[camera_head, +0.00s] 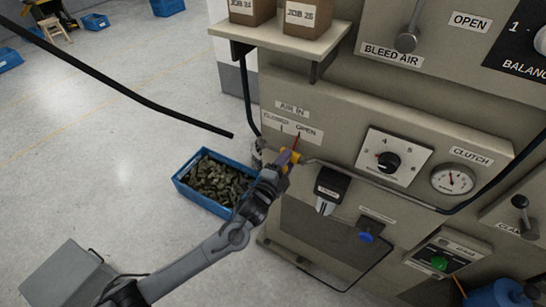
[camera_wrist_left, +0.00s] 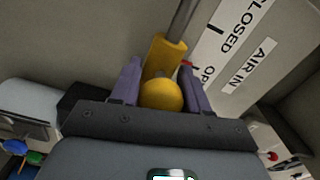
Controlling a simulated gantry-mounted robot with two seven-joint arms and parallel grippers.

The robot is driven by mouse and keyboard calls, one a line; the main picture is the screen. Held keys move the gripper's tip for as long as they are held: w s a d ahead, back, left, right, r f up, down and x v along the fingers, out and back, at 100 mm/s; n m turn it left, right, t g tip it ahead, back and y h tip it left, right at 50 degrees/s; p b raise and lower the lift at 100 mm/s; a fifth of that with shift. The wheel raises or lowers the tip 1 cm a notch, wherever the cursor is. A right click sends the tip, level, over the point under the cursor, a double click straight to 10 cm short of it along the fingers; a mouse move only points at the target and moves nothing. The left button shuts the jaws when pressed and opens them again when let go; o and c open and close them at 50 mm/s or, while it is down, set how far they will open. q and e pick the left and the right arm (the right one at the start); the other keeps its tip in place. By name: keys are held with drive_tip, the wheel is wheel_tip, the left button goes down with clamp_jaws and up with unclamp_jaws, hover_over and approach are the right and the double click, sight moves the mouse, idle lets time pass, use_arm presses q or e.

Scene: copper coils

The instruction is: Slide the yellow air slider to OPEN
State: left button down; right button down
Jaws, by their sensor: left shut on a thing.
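The yellow air slider (camera_head: 293,157) sits on the grey panel below the AIR IN label, at the OPEN (camera_head: 308,132) end of its scale. Its red pointer is beside the OPEN mark. My left gripper (camera_head: 284,160) is shut on the slider. In the left wrist view the slider's round yellow knob (camera_wrist_left: 161,95) sits between the two purple fingers, with its yellow body behind it on a grey rod. The red pointer shows beside the partly hidden OPEN label (camera_wrist_left: 207,76). The CLOSED label (camera_wrist_left: 231,39) lies farther up. My right gripper is not in view.
A blue crate (camera_head: 184,180) of dark pieces stands on the floor behind my left arm. A shelf (camera_head: 262,34) with boxes juts out above. Floor at left is mostly clear.

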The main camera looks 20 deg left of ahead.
use_arm(q)
drive_tip(key=shift+s+d, duration=0.15)
drive_tip(key=shift+d, duration=0.3)
drive_tip(key=c, duration=0.9)
unclamp_jaws()
drive_tip(key=shift+d, duration=0.1)
drive_tip(key=shift+o, duration=0.9)
drive_tip(key=shift+s, duration=0.1)
drive_tip(key=s+a+b, duration=0.1)
drive_tip(key=s+a, duration=0.1)
drive_tip(key=s, duration=0.8)
drive_tip(key=shift+s, duration=0.2)
